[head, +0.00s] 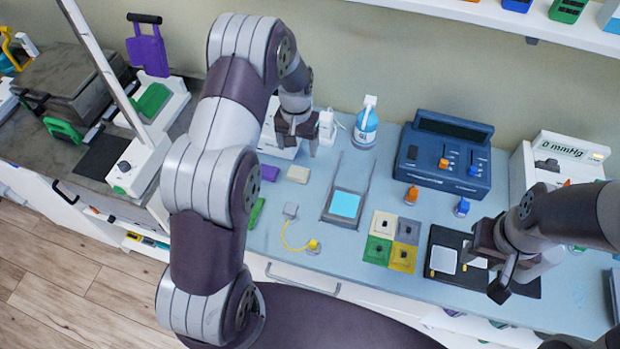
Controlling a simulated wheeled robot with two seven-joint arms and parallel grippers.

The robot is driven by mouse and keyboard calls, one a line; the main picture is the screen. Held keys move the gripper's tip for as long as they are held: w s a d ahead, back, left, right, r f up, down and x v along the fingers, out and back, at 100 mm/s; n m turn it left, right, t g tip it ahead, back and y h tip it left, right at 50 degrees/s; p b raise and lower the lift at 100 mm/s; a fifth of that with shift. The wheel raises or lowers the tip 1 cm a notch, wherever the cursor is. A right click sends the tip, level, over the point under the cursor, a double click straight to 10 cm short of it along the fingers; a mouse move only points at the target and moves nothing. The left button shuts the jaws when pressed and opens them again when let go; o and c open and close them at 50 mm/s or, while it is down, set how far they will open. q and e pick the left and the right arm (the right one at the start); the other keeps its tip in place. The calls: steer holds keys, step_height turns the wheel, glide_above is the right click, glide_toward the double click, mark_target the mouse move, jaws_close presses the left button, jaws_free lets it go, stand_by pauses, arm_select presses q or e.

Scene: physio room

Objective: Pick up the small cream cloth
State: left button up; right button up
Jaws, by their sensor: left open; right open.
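The small cream cloth (298,174) looks like a small pale folded block. It lies flat on the light blue counter (345,265), just right of a purple folded piece (269,173). My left gripper (298,150) is open and points down, just behind the cream cloth in the picture. Its fingers look empty, and its height above the counter is hard to judge. My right gripper (484,277) is open over the black tray (524,284) at the right, far from the cloth. Nothing hides the cloth.
A spray bottle (366,124) and a blue device (443,152) stand at the back. A frame with a cyan pad (345,204) lies right of the cloth. A yellow cable (291,239) and a green piece (257,212) lie nearer. Coloured square tiles (403,258) sit in the middle.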

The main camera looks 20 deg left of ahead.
arm_select(q)
steer(key=p, duration=0.2)
glide_above(298, 172)
steer(key=a, duration=0.1)
steer(key=f, duration=0.5)
steer(key=shift+s+f, duration=0.3)
steer(key=shift+s, duration=0.05)
steer(key=f+p, duration=0.1)
steer(key=d+f+p, duration=0.1)
steer(key=f, duration=0.2)
steer(key=shift+w+d+f+p, duration=0.1)
steer(key=shift+w+d+p, duration=0.2)
steer(key=shift+p, duration=0.1)
steer(key=shift+a+f, duration=0.15)
steer(key=shift+f, duration=0.45)
steer(key=shift+a+f, duration=0.15)
steer(key=shift+f, duration=0.45)
steer(key=shift+a+f, duration=0.1)
steer(key=shift+a, duration=0.05)
steer(key=shift+d, duration=0.2)
steer(key=c, duration=0.8)
arm_select(e)
steer(key=r, duration=0.3)
steer(key=a+r, duration=0.1)
steer(key=r, duration=0.1)
steer(key=shift+s, duration=0.1)
